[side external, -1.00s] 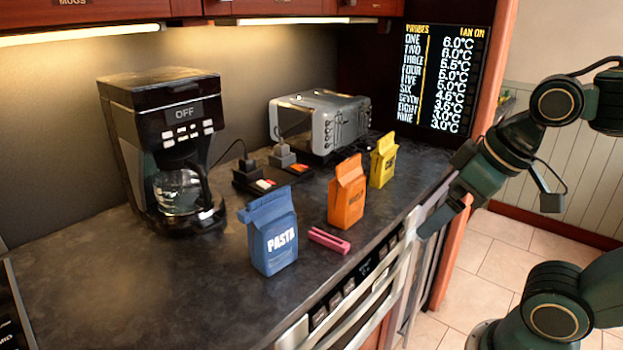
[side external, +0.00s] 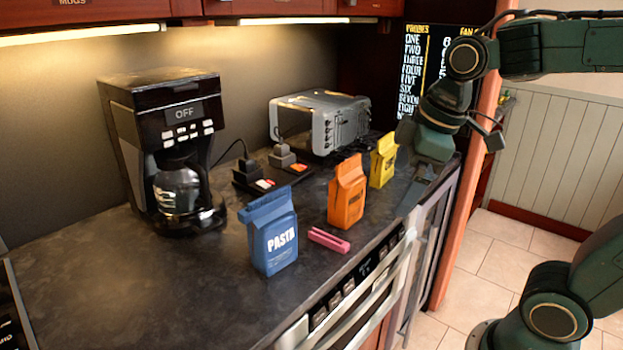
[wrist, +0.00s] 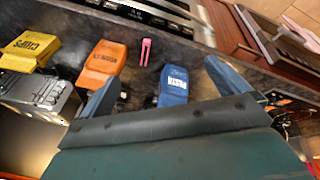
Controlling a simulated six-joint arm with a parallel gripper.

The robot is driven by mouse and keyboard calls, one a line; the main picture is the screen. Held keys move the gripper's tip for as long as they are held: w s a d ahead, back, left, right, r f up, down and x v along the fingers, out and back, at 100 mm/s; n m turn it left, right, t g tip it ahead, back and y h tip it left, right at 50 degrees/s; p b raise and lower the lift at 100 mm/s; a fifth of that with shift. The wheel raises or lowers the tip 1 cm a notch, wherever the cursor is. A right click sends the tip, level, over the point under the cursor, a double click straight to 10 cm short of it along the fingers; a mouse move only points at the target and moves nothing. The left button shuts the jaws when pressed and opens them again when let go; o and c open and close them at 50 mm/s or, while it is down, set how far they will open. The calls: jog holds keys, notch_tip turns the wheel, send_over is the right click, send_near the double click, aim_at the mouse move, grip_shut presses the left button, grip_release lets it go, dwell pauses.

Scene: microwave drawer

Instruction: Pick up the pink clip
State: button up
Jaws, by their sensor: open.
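The pink clip (side external: 329,240) lies on the dark countertop (side external: 190,290), between the blue PASTA bag (side external: 272,235) and the orange bag (side external: 346,195), near the front edge. It also shows in the wrist view (wrist: 145,52), upper centre, beyond my fingers. My gripper (side external: 416,198) is in the air to the right of the clip, beside the yellow bag (side external: 383,160). In the wrist view my gripper (wrist: 162,72) has its two blue fingers wide apart with nothing between them in its grip.
The coffee maker (side external: 160,110) stands at the back left and a toaster (side external: 325,122) at the back. The orange and blue bags stand close on either side of the clip. The oven front with its handle (side external: 385,290) runs below the counter edge. The front left counter is clear.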

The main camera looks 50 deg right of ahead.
jog(key=w+d+f+n+g, duration=0.1)
jog(key=w+f+n+g, duration=0.1)
jog(key=w+n, duration=0.4)
jog(key=w+d+f+n+g, duration=0.1)
jog(key=w+f+n, duration=0.4)
jog(key=w, duration=0.6)
jog(key=shift+d+n+g, duration=0.4)
jog(key=shift+d+n, duration=0.25)
jog(key=shift+n, duration=0.15)
jog(key=shift+f, duration=0.15)
send_over(328, 241)
jog(key=d, duration=0.2)
jog(key=shift+w+a+f, duration=0.1)
jog(key=shift+w+f, duration=0.05)
jog(key=shift+f, duration=1.25)
jog(key=shift+w+a+f, duration=0.1)
jog(key=shift+f, duration=1.3)
jog(key=shift+w+a+f, duration=0.1)
jog(key=shift+w+f, duration=0.05)
jog(key=shift+f, duration=1.25)
jog(key=shift+a+f, duration=0.2)
jog(key=shift+f, duration=2.4)
jog(key=c, duration=0.6)
